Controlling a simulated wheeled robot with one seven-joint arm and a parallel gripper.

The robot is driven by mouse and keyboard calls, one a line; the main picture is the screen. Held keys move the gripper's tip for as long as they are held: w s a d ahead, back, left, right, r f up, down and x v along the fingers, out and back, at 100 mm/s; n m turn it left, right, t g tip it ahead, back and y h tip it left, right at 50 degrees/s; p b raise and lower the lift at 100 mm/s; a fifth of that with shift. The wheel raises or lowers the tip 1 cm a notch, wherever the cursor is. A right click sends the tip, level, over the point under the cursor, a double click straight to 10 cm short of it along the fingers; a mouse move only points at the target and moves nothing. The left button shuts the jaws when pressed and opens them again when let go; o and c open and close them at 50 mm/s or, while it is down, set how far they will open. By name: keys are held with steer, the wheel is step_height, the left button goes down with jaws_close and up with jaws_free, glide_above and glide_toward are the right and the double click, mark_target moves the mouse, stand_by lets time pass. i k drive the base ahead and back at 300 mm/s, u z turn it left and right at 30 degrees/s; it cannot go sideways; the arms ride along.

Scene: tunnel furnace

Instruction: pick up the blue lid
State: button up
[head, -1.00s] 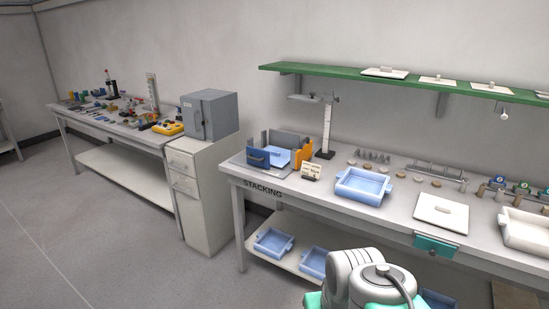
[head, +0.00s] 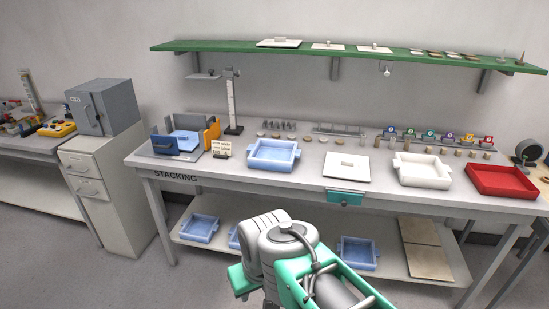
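A light blue flat piece (head: 187,145), which looks like the blue lid, lies at the left end of the long workbench. It sits in a fixture (head: 212,133) with dark blue and orange upright walls, which partly hide it. An open light blue tray (head: 250,164) stands to its right on the bench. A white lid with a small handle (head: 346,160) lies further right. My arm shows at the bottom centre, in front of the bench and well short of the light blue piece. My gripper itself is not in the picture.
A white tray (head: 421,183) and a red tray (head: 502,194) stand on the right of the bench. A green shelf (head: 230,46) runs above it, and a stand (head: 233,100) rises behind the fixture. More blue trays (head: 199,229) lie below. Floor is clear at front left.

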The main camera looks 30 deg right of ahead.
mark_target(187, 141)
steer(key=u, duration=0.25)
steer(key=i, duration=0.5)
steer(key=u, duration=0.7)
steer(key=i, duration=1.45)
steer(key=z, duration=0.45)
steer(key=i, duration=1.35)
steer(key=z, duration=0.6)
